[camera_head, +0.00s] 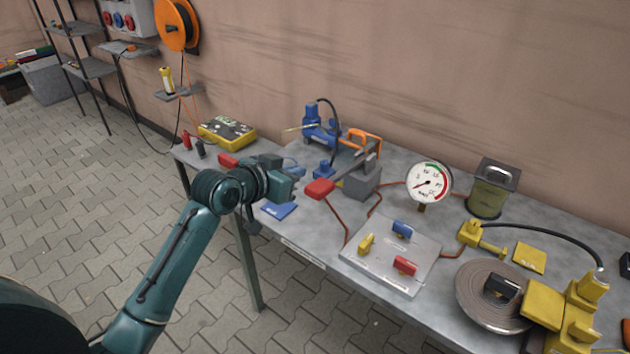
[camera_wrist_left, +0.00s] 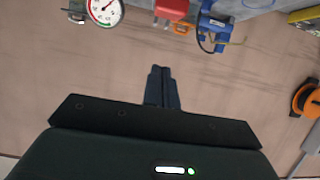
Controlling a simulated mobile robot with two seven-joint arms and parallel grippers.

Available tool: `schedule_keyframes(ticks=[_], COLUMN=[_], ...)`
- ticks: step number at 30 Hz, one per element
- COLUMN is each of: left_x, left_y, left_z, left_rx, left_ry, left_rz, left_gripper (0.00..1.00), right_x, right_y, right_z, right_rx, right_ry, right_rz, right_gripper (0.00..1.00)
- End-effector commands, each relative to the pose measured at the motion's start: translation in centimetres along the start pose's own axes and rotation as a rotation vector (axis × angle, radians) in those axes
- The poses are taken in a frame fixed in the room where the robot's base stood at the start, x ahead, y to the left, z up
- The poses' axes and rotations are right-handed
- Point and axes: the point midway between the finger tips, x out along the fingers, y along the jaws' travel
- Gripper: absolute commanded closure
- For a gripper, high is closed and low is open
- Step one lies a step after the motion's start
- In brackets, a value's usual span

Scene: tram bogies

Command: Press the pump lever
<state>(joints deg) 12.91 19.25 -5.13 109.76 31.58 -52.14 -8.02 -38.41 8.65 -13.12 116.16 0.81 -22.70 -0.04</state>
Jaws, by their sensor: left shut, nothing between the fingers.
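The pump is a grey block (camera_head: 362,184) on the workbench, with a grey lever that ends in a red grip (camera_head: 320,188) pointing toward the bench's front edge. In the left wrist view a red grip (camera_wrist_left: 172,9) shows at the top edge, beyond the fingers and apart from them. My left gripper (camera_head: 293,173) is to the left of the red grip in the head view, close to it in the picture. Whether it touches cannot be told there. Its fingers (camera_wrist_left: 162,86) are shut together and empty in the wrist view. My right gripper is not in view.
A round gauge (camera_head: 429,183) stands right of the pump, behind a plate with coloured valve handles (camera_head: 391,259). Blue tools (camera_head: 319,124) and a yellow box (camera_head: 227,132) lie behind my gripper. Yellow equipment (camera_head: 560,310) fills the right end. The wall is behind the bench.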

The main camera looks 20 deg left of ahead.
Motion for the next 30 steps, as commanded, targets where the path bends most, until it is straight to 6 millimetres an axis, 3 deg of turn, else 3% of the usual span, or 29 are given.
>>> schedule_keyframes(ticks=[12,19,30], left_x=[8.2,8.8,9.0], left_y=[0.1,0.0,0.0], left_z=[-0.2,3.1,3.9], left_rx=[-0.001,-0.001,0.000], left_ry=[0.001,-0.002,0.001], left_rz=[0.001,0.000,-0.001], left_gripper=[1.00,1.00,1.00], right_x=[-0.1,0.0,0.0], right_y=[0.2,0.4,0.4], right_z=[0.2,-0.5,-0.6], right_rx=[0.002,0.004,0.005], right_ry=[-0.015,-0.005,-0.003], right_rz=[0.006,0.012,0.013], right_gripper=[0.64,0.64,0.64])
